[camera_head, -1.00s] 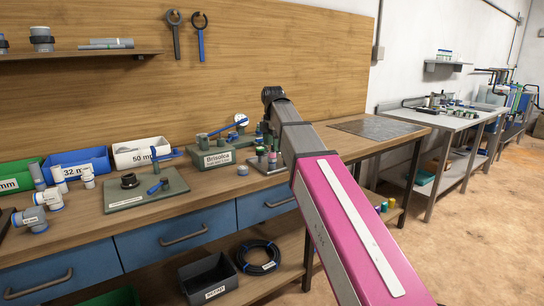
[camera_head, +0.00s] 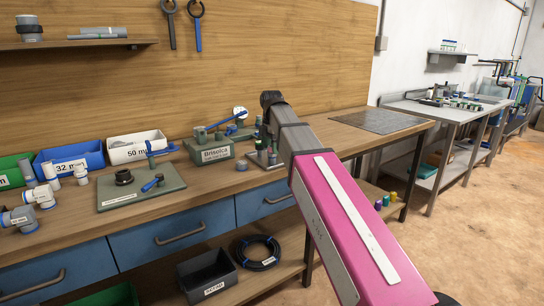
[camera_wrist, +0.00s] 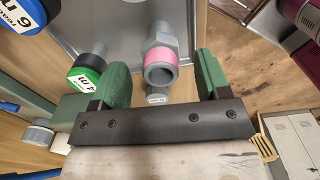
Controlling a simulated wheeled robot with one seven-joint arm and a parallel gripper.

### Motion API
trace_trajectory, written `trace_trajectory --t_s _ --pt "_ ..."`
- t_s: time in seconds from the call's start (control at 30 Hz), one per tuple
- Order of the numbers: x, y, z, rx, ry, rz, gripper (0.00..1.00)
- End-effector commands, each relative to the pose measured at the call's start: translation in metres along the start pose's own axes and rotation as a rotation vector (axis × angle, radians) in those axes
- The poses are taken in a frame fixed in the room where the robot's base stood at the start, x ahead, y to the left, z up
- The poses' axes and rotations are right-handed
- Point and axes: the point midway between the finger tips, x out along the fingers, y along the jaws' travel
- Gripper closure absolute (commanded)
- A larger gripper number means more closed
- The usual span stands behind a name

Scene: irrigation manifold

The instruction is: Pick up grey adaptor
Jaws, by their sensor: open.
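A grey adaptor-like fitting with a pink band (camera_wrist: 160,56) stands in the wrist view, its round open end facing the camera. My gripper (camera_wrist: 161,62) is open, with one green finger on each side of this fitting. The fingers look apart from it, with a gap on both sides.
In the head view, a green box labelled Brisolca (camera_head: 212,152) stands left of my arm. A board with a black fitting (camera_head: 122,177), a white bin (camera_head: 138,148) and a blue bin (camera_head: 70,157) are further left. A dark mat (camera_head: 382,121) lies on the clear right bench end.

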Motion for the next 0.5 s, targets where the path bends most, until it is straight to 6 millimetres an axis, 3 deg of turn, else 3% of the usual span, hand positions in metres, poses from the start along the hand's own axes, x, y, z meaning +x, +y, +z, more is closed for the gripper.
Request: trace_trajectory --t_s 0.3,0.5 --pt "0.039 -0.001 0.002 0.000 0.000 0.000 0.30" --pt "0.041 -0.001 0.002 0.000 0.000 0.001 0.30"
